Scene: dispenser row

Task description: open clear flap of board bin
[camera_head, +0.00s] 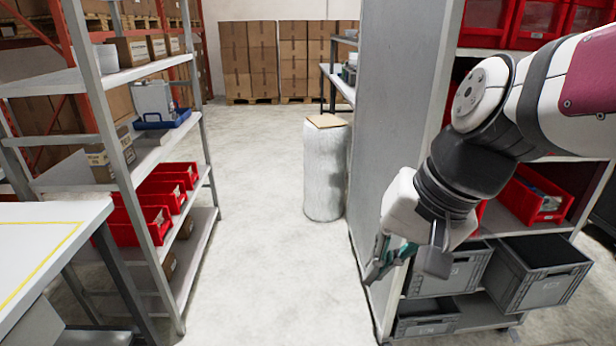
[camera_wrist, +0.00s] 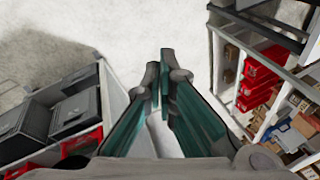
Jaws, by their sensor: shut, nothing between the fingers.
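My gripper (camera_head: 385,262) hangs low beside the end panel of the right shelf unit, its fingers pointing down and to the left. It is shut and empty; in the wrist view its green-grey fingers (camera_wrist: 160,78) lie close together over the floor. Red bins with framed, see-through-looking fronts (camera_head: 487,14) stand in a row at the top right, cut off by the picture's edge. I cannot tell which of them is the board bin. My gripper is well below them and touches none.
The right unit's grey end panel (camera_head: 397,120) stands close to my gripper. Grey crates (camera_head: 540,272) and an open red bin (camera_head: 533,198) sit on its lower shelves. A wrapped roll (camera_head: 325,170) stands in the aisle.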

